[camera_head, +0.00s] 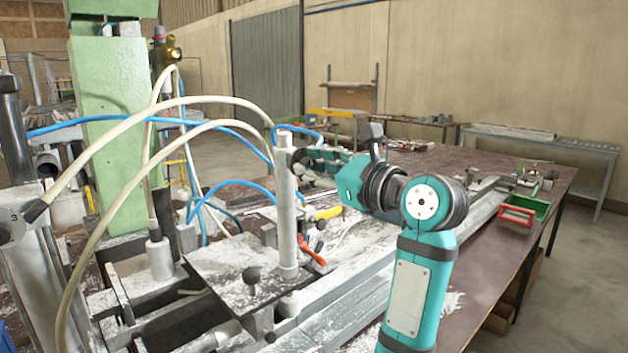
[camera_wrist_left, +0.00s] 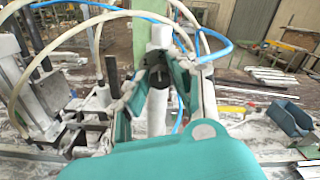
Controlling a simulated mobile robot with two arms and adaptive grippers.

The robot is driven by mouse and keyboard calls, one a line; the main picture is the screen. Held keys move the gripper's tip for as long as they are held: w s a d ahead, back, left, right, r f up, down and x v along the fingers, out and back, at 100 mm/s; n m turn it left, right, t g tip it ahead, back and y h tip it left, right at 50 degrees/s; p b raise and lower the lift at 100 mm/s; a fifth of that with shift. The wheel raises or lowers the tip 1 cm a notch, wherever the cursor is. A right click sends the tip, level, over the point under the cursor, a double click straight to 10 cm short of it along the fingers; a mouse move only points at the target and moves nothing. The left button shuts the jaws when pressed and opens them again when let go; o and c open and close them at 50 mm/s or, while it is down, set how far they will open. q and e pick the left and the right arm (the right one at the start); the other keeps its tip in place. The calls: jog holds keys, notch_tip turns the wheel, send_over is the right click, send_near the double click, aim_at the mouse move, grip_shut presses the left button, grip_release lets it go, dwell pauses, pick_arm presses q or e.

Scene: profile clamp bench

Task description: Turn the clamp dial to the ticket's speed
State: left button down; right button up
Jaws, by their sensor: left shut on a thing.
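My left gripper (camera_head: 302,157) is at the upper part of a whitish upright post (camera_head: 287,225), with its fingers on either side of it. In the left wrist view the teal fingers of the left gripper (camera_wrist_left: 158,88) close around the same post (camera_wrist_left: 159,112), and a dark part shows between them. The post stands upright on a dark plate (camera_head: 215,272). I cannot make out a dial face or a ticket in either view. My right gripper is not in view.
Cream and blue hoses (camera_head: 215,100) arch over the clamp near the post. A green column (camera_head: 110,90) stands behind. Red-handled (camera_head: 313,252) and yellow-handled (camera_head: 328,212) tools lie nearby.

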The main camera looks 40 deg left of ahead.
pick_arm(q)
jog(key=n+b, duration=0.3)
jog(key=b, duration=0.1)
jog(key=n+b, duration=0.2)
jog(key=b, duration=0.1)
jog(key=shift+f+n, duration=0.25)
jog(key=shift+n, duration=0.05)
jog(key=shift+r+n+b, duration=0.1)
jog(key=shift+n+b, duration=1)
jog(key=shift+r+n+b, duration=0.1)
jog(key=shift+n+b, duration=0.6)
jog(key=shift+n, duration=0.5)
jog(key=c, duration=1.1)
grip_release()
